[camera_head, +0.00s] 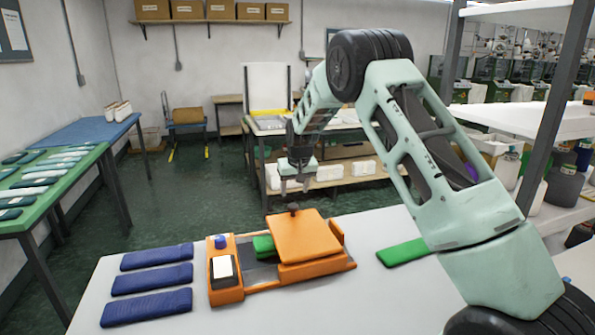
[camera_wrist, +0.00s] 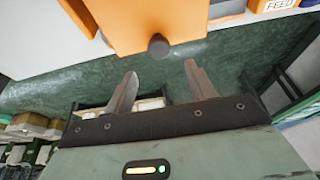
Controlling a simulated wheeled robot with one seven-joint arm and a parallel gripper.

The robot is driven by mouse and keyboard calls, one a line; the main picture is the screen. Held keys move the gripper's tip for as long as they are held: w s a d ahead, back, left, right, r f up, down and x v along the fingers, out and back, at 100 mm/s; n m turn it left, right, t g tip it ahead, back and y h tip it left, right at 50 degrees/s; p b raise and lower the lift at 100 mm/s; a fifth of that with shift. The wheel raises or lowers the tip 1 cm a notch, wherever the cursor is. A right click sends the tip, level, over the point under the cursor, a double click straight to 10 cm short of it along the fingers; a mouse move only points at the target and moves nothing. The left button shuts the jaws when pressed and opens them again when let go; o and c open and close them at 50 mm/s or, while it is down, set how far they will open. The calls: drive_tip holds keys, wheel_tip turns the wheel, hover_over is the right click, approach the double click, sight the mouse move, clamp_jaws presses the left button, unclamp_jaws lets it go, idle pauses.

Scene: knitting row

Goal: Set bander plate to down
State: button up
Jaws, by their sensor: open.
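The orange bander plate (camera_head: 304,240) stands raised and tilted over the bander's orange base (camera_head: 226,293) on the pale table. A dark round knob (camera_head: 293,208) sits at the plate's far edge. A folded green piece (camera_head: 264,245) shows partly under the plate; the rest is hidden. My gripper (camera_head: 295,187) is above and behind the knob, apart from it. In the wrist view my gripper (camera_wrist: 160,72) is open and empty, with the knob (camera_wrist: 158,46) just beyond and roughly between the fingertips. The plate (camera_wrist: 150,20) fills the top of that view.
Several blue folded pieces (camera_head: 150,281) lie left of the bander, and a green piece (camera_head: 402,252) lies to its right near my arm. The bander carries a blue button (camera_head: 221,242) and a white panel (camera_head: 222,268). The front of the table (camera_head: 300,312) is clear.

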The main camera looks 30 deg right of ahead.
drive_tip(key=b+v, duration=0.1)
drive_tip(key=v, duration=0.8)
drive_tip(key=shift+r, duration=0.3)
